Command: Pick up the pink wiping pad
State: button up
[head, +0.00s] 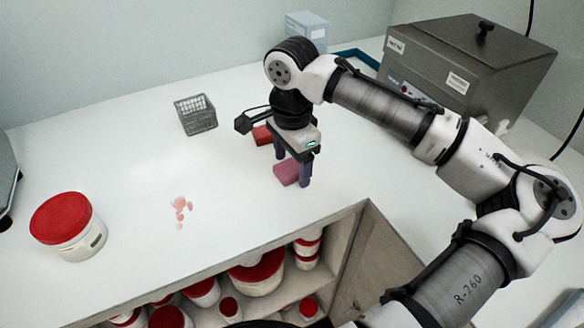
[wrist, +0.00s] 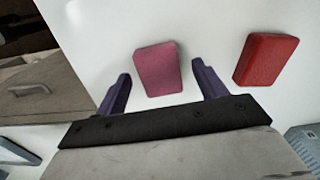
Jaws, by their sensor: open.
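The pink wiping pad (head: 287,172) lies flat on the white counter, near its front edge. In the wrist view the pad (wrist: 158,69) shows between and just beyond my two finger tips, with clear space on both sides. My gripper (head: 292,167) points down over the pad with its fingers apart and nothing held. Both purple fingers also show in the wrist view (wrist: 160,75). In the head view one finger partly overlaps the pad's right side. I cannot tell the exact height of the tips above the counter.
A red pad (head: 262,135) lies behind the pink one, and right of it in the wrist view (wrist: 266,60). A grey basket (head: 196,114), pink spots (head: 181,208) and a red-lidded tub (head: 68,226) are to the left. A metal machine (head: 466,65) stands behind right.

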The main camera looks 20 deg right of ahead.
aim_at(291, 166)
jog(key=c, duration=1.1)
jog(key=shift+o, duration=0.2)
jog(key=shift+r, duration=0.1)
notch_tip(291, 166, up, 20)
jog(key=o, duration=0.4)
jog(key=c, duration=0.3)
jog(key=shift+w+a, duration=0.1)
